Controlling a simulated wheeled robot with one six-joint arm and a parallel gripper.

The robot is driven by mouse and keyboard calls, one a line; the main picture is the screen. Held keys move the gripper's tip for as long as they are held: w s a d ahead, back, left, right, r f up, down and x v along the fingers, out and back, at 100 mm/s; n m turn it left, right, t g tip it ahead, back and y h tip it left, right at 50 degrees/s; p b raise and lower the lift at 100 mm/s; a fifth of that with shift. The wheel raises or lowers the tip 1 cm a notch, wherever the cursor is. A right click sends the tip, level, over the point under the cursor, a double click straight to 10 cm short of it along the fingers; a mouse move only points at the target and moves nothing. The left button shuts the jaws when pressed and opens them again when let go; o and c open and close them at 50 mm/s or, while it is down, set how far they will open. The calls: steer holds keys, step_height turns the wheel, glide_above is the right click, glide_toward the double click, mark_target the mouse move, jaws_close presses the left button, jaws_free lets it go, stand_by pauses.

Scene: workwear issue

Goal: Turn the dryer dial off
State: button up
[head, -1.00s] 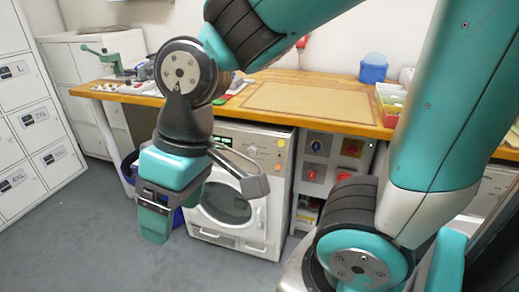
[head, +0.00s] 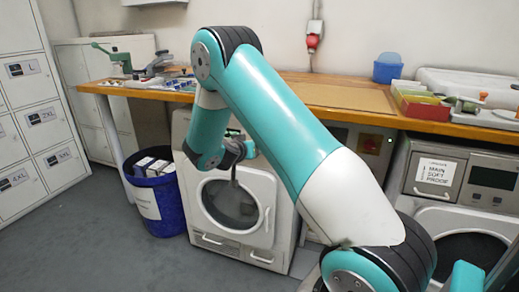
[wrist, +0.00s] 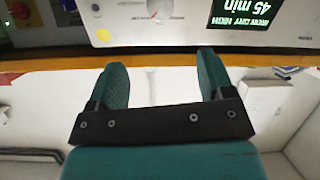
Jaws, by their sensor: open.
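The white dryer (head: 265,222) stands under the wooden counter in the head view. My arm covers much of its control panel there. In the wrist view, the panel (wrist: 130,32) appears upside down along the top, with a lit green display (wrist: 245,14) reading 45 min. The pale round dial (wrist: 158,9) is at the top edge, partly cut off, so its setting cannot be read. A yellow spot (wrist: 103,35) is to its left. My gripper (wrist: 162,65) is open and empty, its fingers apart from the dial. In the head view the fingers are hidden or unclear.
A blue bin (head: 162,207) with white boxes stands left of the dryer. Another machine (head: 440,205) is at the right. The wooden counter (head: 335,93) overhangs the dryer. Grey floor (head: 110,250) is free at the front left.

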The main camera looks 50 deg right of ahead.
steer(key=x, duration=1.5)
steer(key=shift+f, duration=0.15)
steer(key=c, duration=0.9)
